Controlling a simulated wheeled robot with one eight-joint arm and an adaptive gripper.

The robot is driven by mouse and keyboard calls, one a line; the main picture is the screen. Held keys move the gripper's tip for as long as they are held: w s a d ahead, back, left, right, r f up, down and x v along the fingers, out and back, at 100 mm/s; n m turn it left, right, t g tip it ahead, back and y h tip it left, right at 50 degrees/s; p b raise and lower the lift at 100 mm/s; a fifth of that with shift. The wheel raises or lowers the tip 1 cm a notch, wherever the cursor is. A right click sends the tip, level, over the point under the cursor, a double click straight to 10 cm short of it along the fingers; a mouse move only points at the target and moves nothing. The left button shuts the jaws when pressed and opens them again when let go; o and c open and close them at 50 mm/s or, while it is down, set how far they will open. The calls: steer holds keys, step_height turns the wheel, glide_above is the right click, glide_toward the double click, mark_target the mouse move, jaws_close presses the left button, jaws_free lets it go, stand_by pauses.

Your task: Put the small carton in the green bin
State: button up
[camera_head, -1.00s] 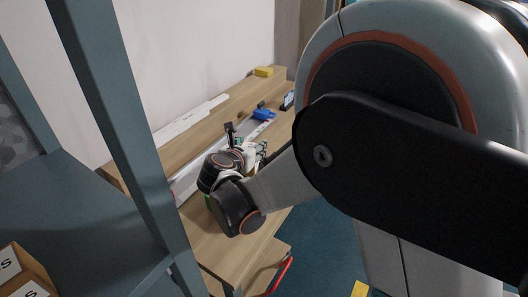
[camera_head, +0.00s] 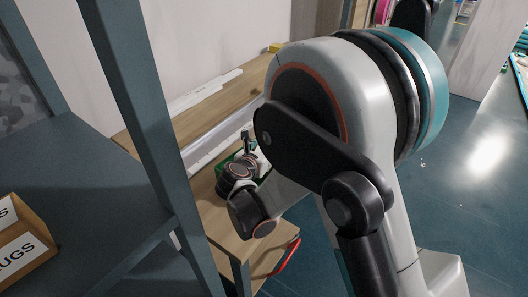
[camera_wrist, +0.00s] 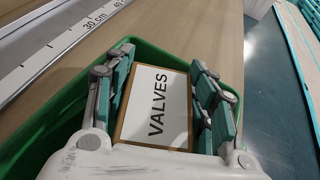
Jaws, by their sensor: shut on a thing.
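The small carton (camera_wrist: 156,104), brown with a white label reading "VALVES", sits between the two teal-padded fingers of my gripper (camera_wrist: 160,95) in the wrist view. My gripper is shut on it. The green bin (camera_wrist: 148,48) surrounds the carton and fingers in that view, its rim showing at the far, left and right sides. How deep the carton hangs, and whether it touches the bin floor, I cannot tell. In the head view the bin (camera_head: 226,160) shows only as a green strip on the bench, mostly hidden by my arm, and the carton is hidden.
The bin stands on a wooden bench (camera_head: 205,188) beside a long ruler strip (camera_wrist: 62,33). A blue-grey shelf post (camera_head: 140,130) stands close on the left. Another labelled carton (camera_head: 22,240) lies on the shelf. A red handle (camera_head: 287,256) is at the bench's front. Open floor lies right.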

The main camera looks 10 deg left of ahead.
steer(key=o, duration=1.4)
steer(key=shift+f, duration=0.1)
steer(key=shift+c, duration=0.2)
steer(key=shift+r, duration=0.25)
steer(key=p+v, duration=0.2)
steer(key=v, duration=0.5)
steer(key=shift+s, duration=0.2)
